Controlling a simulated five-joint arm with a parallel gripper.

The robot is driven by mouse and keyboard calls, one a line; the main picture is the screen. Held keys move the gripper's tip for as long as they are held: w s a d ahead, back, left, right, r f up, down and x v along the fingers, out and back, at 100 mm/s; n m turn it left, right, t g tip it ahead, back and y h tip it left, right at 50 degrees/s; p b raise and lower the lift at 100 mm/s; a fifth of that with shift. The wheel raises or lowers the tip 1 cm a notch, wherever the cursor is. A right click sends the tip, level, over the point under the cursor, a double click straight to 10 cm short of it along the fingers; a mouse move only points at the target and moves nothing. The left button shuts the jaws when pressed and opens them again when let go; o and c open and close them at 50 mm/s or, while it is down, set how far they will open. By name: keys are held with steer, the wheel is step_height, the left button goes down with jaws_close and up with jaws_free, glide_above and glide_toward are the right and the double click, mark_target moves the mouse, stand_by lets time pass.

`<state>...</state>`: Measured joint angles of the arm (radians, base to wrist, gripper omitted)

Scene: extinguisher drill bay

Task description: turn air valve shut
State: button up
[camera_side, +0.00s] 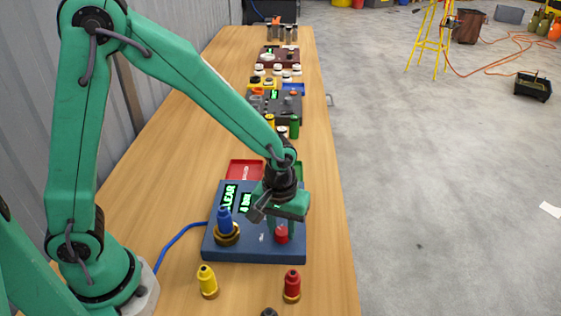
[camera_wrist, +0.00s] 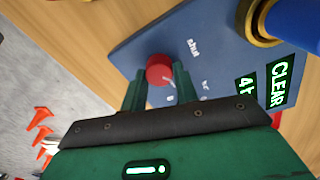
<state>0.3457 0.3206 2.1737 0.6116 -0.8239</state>
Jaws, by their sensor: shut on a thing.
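The air valve is a red round knob (camera_wrist: 160,70) on a blue panel box (camera_side: 252,252). In the wrist view the knob sits between my two finger tips, near the word "shut" printed on the panel. In the side view the red knob (camera_side: 281,237) shows just below my gripper (camera_side: 281,225), which comes down on it from above. My gripper also shows in the wrist view (camera_wrist: 155,78), shut on the knob. Part of the knob is hidden by the fingers. Two lit displays (camera_side: 237,200) on the panel read "CLEAR" and "4 BAR", the second partly covered.
A blue bottle in a brass ring (camera_side: 226,227) stands on the panel to the knob's left. A yellow bottle (camera_side: 207,282) and a red bottle (camera_side: 291,286) stand in front. A red tray (camera_side: 243,168) lies behind. A blue hose (camera_side: 180,241) runs left. Further devices line the bench behind.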

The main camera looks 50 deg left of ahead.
mark_target(279, 231)
steer(key=n, duration=0.5)
steer(key=shift+s+a+n, duration=0.1)
steer(key=shift+a+n, duration=0.05)
steer(key=shift+n, duration=0.25)
steer(key=shift+s+n, duration=0.1)
steer(key=shift+n, duration=2.2)
steer(key=shift+d, duration=0.2)
steer(key=o, duration=1)
steer(key=shift+c, duration=0.2)
steer(key=shift+r, duration=0.15)
steer(key=shift+s+a+r, duration=0.1)
steer(key=shift+s+r, duration=0.05)
steer(key=shift+r, duration=3.6)
